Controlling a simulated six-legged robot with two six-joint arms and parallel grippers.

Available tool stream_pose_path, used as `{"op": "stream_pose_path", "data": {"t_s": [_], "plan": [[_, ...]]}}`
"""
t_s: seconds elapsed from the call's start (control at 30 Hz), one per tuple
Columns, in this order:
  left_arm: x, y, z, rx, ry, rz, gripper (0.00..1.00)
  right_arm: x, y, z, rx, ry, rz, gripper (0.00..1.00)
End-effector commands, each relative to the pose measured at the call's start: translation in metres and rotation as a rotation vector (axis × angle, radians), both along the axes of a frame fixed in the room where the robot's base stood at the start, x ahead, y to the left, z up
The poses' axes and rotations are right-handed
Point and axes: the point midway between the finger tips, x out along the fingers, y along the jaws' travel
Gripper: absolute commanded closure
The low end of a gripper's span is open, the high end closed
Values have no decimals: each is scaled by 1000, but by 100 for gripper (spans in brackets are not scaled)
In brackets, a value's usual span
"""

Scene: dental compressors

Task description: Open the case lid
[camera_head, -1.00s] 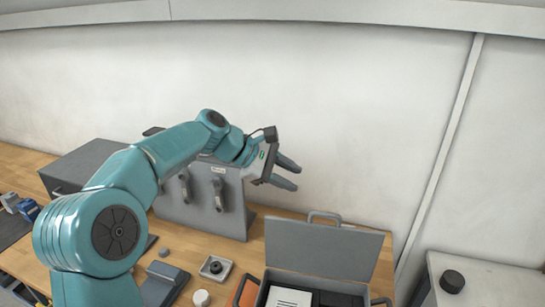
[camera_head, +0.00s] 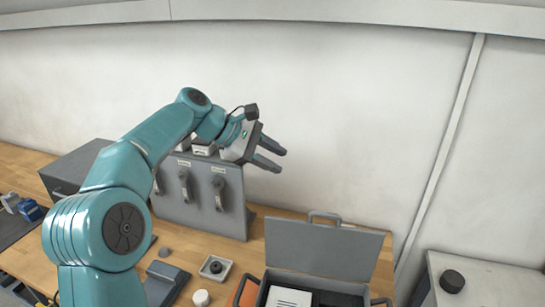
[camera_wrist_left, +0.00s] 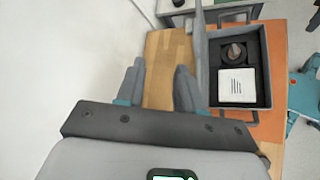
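The grey case (camera_head: 318,290) stands on the wooden bench at the lower middle of the head view. Its lid (camera_head: 322,248) is up, standing steeply at the back, with a handle (camera_head: 325,216) on its top edge. In the left wrist view the open case (camera_wrist_left: 267,75) shows a white labelled block and a dark round part in black lining. My left gripper (camera_head: 272,154) is open and empty, in the air above and left of the lid; its two fingers (camera_wrist_left: 160,85) are apart in the left wrist view. My right gripper is not in view.
A grey rack (camera_head: 200,215) with several hooked handles stands left of the case, below my left wrist. A grey box (camera_head: 85,168) is further left. A white cabinet with a black knob (camera_head: 452,281) stands at right. Bare wall lies behind.

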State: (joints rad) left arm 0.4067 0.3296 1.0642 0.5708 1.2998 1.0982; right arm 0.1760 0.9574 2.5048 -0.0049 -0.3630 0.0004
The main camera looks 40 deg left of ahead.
Motion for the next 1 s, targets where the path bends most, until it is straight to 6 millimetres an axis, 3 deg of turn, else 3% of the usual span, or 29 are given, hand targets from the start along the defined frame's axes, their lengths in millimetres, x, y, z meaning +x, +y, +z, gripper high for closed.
{"op": "stream_pose_path", "data": {"t_s": [0.27,0.7,1.0], "plan": [[-3,4,4,0,-2,2,63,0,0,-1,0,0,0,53],[-56,56,58,1,-2,5,63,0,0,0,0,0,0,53],[-69,67,71,-1,1,1,63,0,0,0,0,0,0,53]]}}
